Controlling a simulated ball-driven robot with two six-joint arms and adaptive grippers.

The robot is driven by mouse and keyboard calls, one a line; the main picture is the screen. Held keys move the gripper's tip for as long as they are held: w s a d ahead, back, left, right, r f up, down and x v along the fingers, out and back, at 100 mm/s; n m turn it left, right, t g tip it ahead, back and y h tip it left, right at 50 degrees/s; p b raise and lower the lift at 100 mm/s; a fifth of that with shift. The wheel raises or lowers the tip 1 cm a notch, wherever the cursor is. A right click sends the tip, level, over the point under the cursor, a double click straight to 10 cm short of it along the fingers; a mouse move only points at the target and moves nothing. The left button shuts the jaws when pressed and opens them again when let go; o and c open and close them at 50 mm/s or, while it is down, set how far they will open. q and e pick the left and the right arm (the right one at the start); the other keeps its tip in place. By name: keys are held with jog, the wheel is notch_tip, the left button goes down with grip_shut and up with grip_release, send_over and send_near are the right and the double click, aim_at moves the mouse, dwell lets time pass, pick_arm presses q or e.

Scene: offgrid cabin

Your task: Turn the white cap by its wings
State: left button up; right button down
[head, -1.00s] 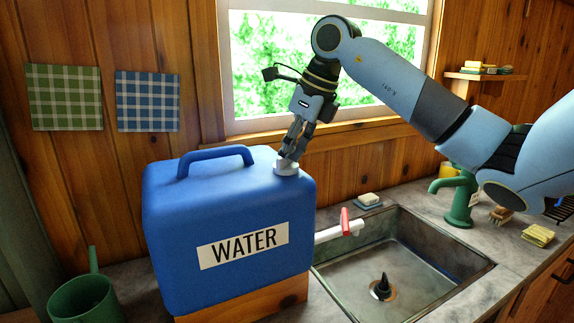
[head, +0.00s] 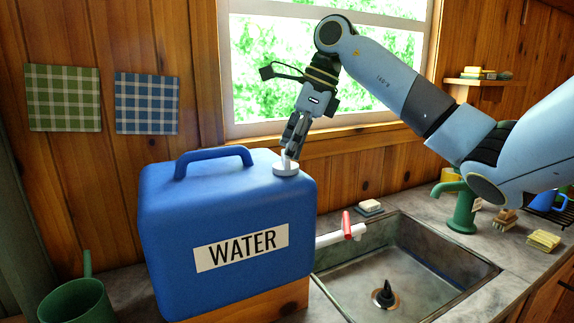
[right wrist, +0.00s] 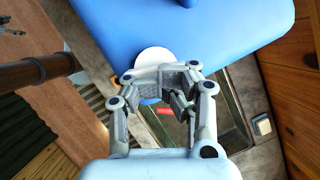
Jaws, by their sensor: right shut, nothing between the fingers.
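The white cap (head: 285,170) sits on the top right of the blue water container (head: 170,230), near its right edge. A narrow white upright part, likely a wing, shows just above the cap's disc. My right gripper (head: 290,153) points down directly over the cap, with its fingertips at or just above it. Its fingers are shut with nothing between them. In the right wrist view the cap (right wrist: 153,56) shows as a white disc partly hidden behind the fingers (right wrist: 165,82). I cannot tell whether the fingertips touch it. My left gripper is not in view.
The container's blue handle (head: 213,158) rises left of the cap. A white spout with a red tap (head: 347,226) juts over the sink (head: 420,270). A green faucet (head: 463,207) stands at the right, and a green watering can (head: 78,300) at the lower left.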

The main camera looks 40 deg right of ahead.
jog(key=shift+w+a+r, duration=0.1)
jog(key=shift+a, duration=0.1)
jog(key=shift+w+n+y+b, duration=0.1)
jog(key=shift+n+y+b, duration=0.2)
jog(key=shift+n, duration=0.5)
jog(key=shift+w+n+g, duration=0.1)
jog(key=shift+n+g, duration=0.4)
jog(key=shift+n, duration=0.5)
jog(key=c, duration=1.4)
grip_release()
jog(key=o, duration=1.2)
jog(key=shift+a, duration=0.15)
jog(key=shift+c, duration=0.2)
